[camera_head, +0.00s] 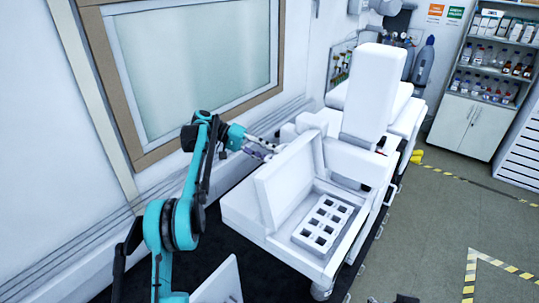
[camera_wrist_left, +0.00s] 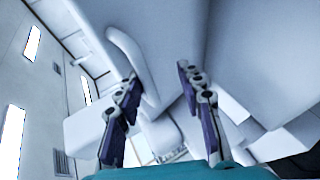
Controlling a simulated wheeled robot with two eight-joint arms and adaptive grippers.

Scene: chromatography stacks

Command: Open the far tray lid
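The far tray's white lid (camera_head: 287,180) stands raised and steeply tilted at the left side of its tray in the head view. The tray is uncovered, and a white rack (camera_head: 325,224) with several square dark holes shows in it. My left gripper (camera_head: 264,150) is behind the lid's upper edge, on the wall side. In the left wrist view the left gripper (camera_wrist_left: 160,95) has its two purple-and-grey fingers spread apart, with nothing clearly held. Pale surfaces fill that view, and I cannot tell whether a finger touches the lid. My right gripper is not in view.
A tall white instrument block (camera_head: 374,92) stands behind the tray. Another white panel (camera_head: 222,284) stands tilted at the bottom of the head view. A framed window wall (camera_head: 195,65) is close on the left. Grey floor (camera_head: 430,230) lies open to the right.

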